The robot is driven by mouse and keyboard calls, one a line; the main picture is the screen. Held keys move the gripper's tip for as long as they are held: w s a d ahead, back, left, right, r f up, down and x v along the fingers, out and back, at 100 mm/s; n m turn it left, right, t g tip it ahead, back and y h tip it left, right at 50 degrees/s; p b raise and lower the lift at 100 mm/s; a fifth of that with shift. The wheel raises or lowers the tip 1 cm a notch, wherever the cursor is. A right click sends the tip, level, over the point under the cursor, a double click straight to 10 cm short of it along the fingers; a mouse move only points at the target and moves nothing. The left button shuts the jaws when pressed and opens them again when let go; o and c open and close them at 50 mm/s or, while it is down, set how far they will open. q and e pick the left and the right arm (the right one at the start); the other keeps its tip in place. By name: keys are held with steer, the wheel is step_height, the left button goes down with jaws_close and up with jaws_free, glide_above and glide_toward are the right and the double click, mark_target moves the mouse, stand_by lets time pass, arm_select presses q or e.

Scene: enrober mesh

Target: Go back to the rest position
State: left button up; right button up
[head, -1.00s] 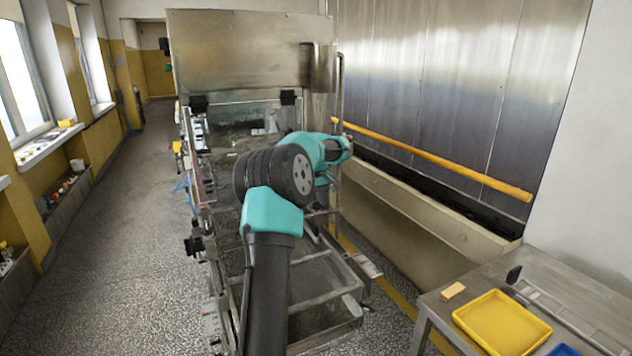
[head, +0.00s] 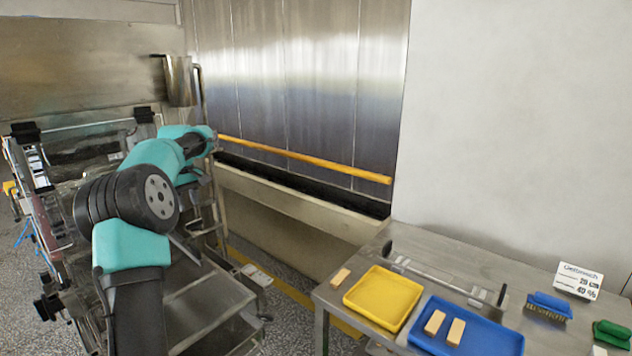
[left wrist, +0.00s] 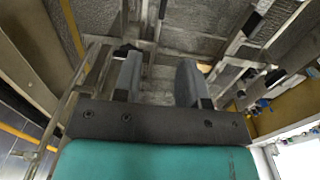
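My left arm rises at the left of the head view, in front of the metal machine (head: 85,75). Its far end reaches over the machine's right side, and the fingers cannot be made out there. In the left wrist view my left gripper (left wrist: 160,65) has its two grey fingers apart. Nothing shows between them except the metal frame and speckled floor beyond. My right gripper is in neither view.
A metal table (head: 440,248) stands at the lower right. It bears a yellow tray (head: 370,312), a blue tray (head: 490,345) holding two tan blocks, a loose tan block (head: 340,277), a blue brush (head: 549,304), a green brush (head: 612,334) and a sign (head: 578,281). A yellow rail (head: 300,157) runs along the wall.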

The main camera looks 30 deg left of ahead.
arm_select(q)
steer(key=w+d+f+m+t+y, duration=0.3)
steer(key=w+d+f+m+t, duration=0.2)
steer(key=w+d+f+m, duration=0.4)
steer(key=d+f+m+t+h, duration=0.25)
steer(key=d+f, duration=0.25)
steer(key=d, duration=0.3)
steer(key=d+f+m+t+h, duration=0.1)
steer(key=d+f+m, duration=0.3)
steer(key=d+f, duration=0.3)
steer(key=s+d+f+g+h, duration=0.3)
steer(key=s+d+f, duration=0.1)
steer(key=d+f, duration=1.1)
steer(key=s+d+f+g, duration=0.4)
steer(key=s+d+f, duration=0.9)
steer(key=s, duration=0.3)
steer(key=shift+d+n+g, duration=0.25)
steer(key=shift+n+g, duration=0.1)
steer(key=shift+n, duration=0.1)
